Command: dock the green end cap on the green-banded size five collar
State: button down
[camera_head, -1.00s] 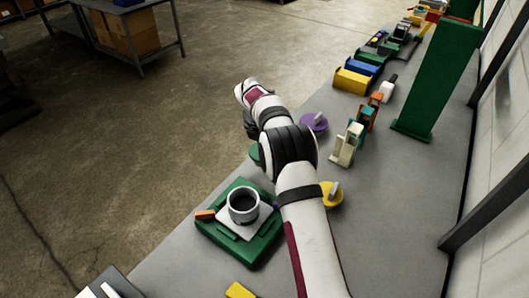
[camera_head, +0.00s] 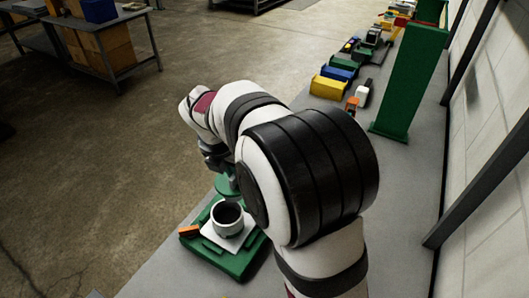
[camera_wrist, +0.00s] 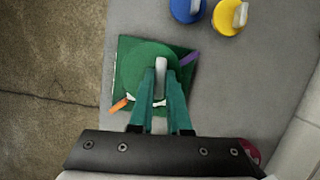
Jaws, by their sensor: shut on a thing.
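The green end cap (camera_wrist: 138,66) is a round disc with a pale upright tab (camera_wrist: 160,72). My gripper (camera_wrist: 161,84) is shut on that tab. In the head view, the cap (camera_head: 224,184) hangs just behind the collar, with my gripper (camera_head: 216,157) above it. The collar (camera_head: 228,222) is a short pale grey ring with a dark open top, standing on a white plate (camera_head: 214,239) on a green base (camera_head: 224,260). I cannot make out its band clearly. In the wrist view, the cap hides the collar and covers much of the green base (camera_wrist: 186,88).
An orange tab (camera_head: 189,232) sticks out at the base's left, a purple tab (camera_wrist: 190,57) at another side. Blue (camera_wrist: 184,8) and yellow (camera_wrist: 228,18) caps lie on the bench nearby. A tall green post (camera_head: 408,85) and bins stand farther along. The bench edge drops to floor at left.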

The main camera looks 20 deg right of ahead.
aim_at(229, 193)
jog(key=s+a, duration=0.2)
jog(key=s, duration=0.1)
jog(key=shift+a+r, duration=0.2)
jog(key=shift+a, duration=0.05)
jog(key=shift+s+a+f, duration=0.1)
jog(key=shift+s+f, duration=0.05)
jog(key=shift+f, duration=2.7)
jog(key=shift+f, duration=0.55)
jog(key=c, duration=1.2)
grip_release()
jog(key=shift+o, duration=0.2)
jog(key=v, duration=1.1)
